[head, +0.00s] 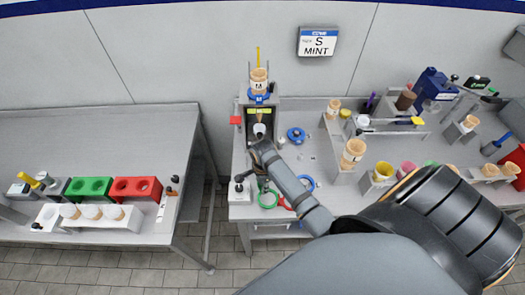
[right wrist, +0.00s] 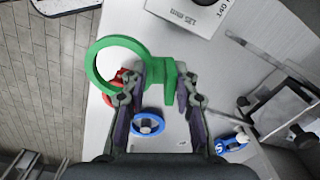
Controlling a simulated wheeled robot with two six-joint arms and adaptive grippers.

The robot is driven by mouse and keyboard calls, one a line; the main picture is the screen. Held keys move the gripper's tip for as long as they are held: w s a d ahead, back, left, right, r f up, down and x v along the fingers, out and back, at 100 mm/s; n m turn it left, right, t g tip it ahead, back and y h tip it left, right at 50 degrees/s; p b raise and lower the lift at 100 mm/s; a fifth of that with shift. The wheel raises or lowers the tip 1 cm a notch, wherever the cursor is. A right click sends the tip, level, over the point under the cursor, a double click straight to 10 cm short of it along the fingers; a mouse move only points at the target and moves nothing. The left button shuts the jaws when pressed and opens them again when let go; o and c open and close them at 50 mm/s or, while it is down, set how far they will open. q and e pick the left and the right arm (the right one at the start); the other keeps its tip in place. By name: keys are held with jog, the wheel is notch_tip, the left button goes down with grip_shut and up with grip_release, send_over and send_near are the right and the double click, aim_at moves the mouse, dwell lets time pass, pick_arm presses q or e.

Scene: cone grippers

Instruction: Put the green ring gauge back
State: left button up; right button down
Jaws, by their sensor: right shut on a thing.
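The green ring gauge (right wrist: 92,70) shows large in the right wrist view, with its open ring to the left and its handle between my fingers. My right gripper (right wrist: 161,75) is shut on that handle. In the head view the green ring (head: 268,208) shows near the front left of the right-hand bench, beside my right gripper (head: 262,180). A red ring (right wrist: 110,98) is partly hidden behind the green one. A blue ring (right wrist: 148,131) lies on the bench and also shows in the head view (head: 311,184). My left gripper is not in view.
A white labelled box (right wrist: 185,12) lies at the top of the wrist view. A grey stand (head: 243,128) rises at the back of the right-hand bench (head: 300,158). Several cups and holders stand to the right. A floor gap separates the left-hand bench (head: 125,160).

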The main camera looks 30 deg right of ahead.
jog(key=shift+f, duration=0.25)
jog(key=shift+f, duration=0.2)
jog(key=shift+f, duration=0.35)
jog(key=c, duration=1)
grip_release()
jog(key=shift+c, duration=0.2)
notch_tip(320, 180, up, 13)
jog(key=b, duration=0.2)
jog(key=shift+s, duration=0.15)
